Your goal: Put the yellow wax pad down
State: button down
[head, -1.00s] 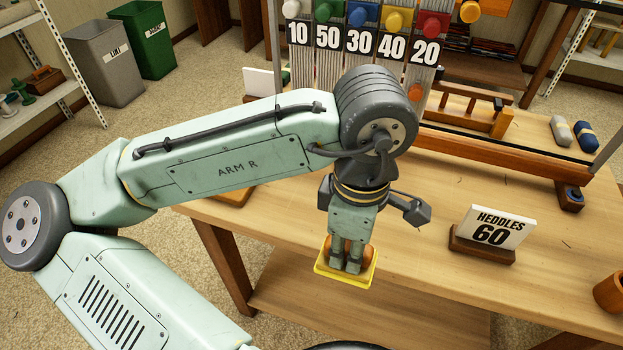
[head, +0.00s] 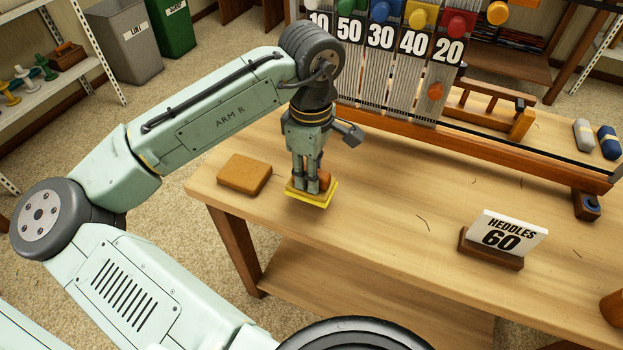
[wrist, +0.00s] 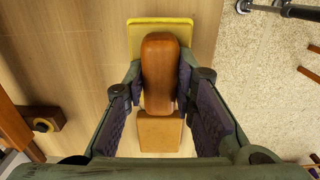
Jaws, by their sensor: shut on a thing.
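The yellow wax pad (head: 311,201) is a flat yellow slab with a rounded wooden handle. My gripper (head: 306,182) points down and is shut on the handle, with a finger on each side of it. In the head view the pad hangs low over the left part of the bench top, near its front edge. I cannot tell whether it touches the wood. In the wrist view the pad (wrist: 160,24) shows at the top, with the wooden handle (wrist: 160,75) between my fingers. The handle and fingers hide part of the slab.
A tan block (head: 245,174) lies on the bench (head: 380,215) just left of the pad. A "HEDDLES 60" sign (head: 500,238) stands to the right. The loom's wooden beam (head: 480,158) runs behind. Bare bench top lies between pad and sign.

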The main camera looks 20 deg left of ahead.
jog(key=shift+f, duration=1.7)
jog(key=shift+f, duration=0.1)
jog(key=shift+f, duration=0.1)
jog(key=c, duration=1.3)
grip_release()
jog(key=shift+c, duration=0.2)
